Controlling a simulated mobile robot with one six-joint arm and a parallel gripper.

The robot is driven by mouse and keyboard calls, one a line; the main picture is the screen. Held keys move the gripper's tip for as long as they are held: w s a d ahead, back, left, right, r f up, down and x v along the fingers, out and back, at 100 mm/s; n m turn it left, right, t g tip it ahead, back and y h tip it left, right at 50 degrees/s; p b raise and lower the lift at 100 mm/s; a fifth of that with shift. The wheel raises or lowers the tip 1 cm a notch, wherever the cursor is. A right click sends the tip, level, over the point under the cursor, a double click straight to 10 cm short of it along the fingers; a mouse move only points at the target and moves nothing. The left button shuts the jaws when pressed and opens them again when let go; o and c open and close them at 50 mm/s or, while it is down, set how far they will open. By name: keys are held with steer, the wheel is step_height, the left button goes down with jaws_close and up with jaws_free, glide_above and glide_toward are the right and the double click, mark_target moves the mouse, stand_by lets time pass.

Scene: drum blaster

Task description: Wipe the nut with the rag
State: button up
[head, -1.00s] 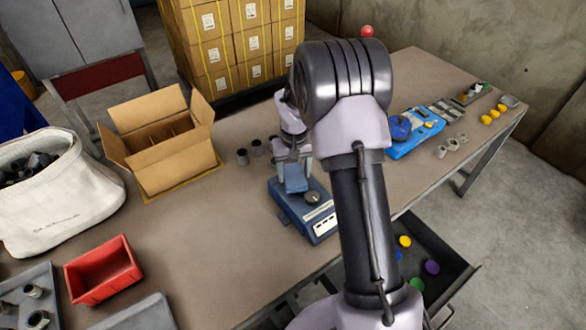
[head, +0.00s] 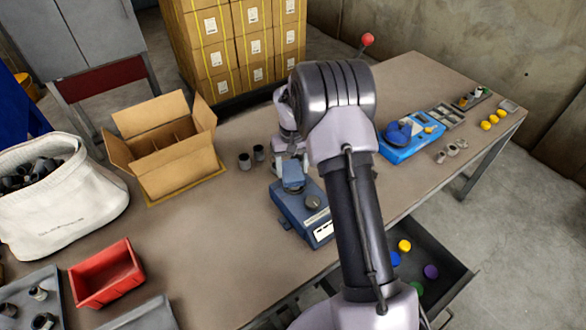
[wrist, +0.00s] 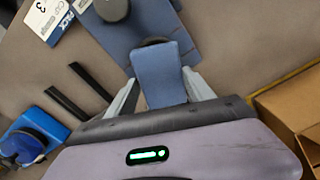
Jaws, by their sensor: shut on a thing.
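My gripper (wrist: 160,85) is shut on the rag (wrist: 159,74), a flat blue folded piece between its two pale fingers. The rag also shows in the head view (head: 292,177), above the blue fixture (head: 284,200) on the table. A dark round edge, likely the nut (wrist: 154,41), shows just past the rag's far end in the wrist view. The rag hides most of it, and I cannot tell whether they touch. A dark grey round knob (head: 312,202) stands on the fixture beside the rag; it also shows in the wrist view (wrist: 112,8).
Dark cylinders (head: 244,161) and an open cardboard box (head: 165,150) stand left of my arm. A red bin (head: 105,274) and a white bag (head: 65,205) are farther left. A blue device (head: 410,140) lies right. An open drawer (head: 450,262) juts out in front.

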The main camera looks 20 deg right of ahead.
mark_target(295, 179)
steer(key=shift+s+a+b, duration=0.2)
steer(key=shift+s+b, duration=0.1)
steer(key=shift+s, duration=0.75)
steer(key=shift+s+a+b, duration=0.2)
steer(key=shift+s+b, duration=0.05)
steer(key=shift+s, duration=0.8)
steer(key=shift+w, duration=0.3)
steer(key=shift+w+d+p, duration=0.2)
steer(key=shift+w+p, duration=0.2)
steer(key=shift+w, duration=0.5)
steer(key=shift+w+d+p, duration=0.2)
steer(key=shift+w+p, duration=0.2)
steer(key=shift+w, duration=0.5)
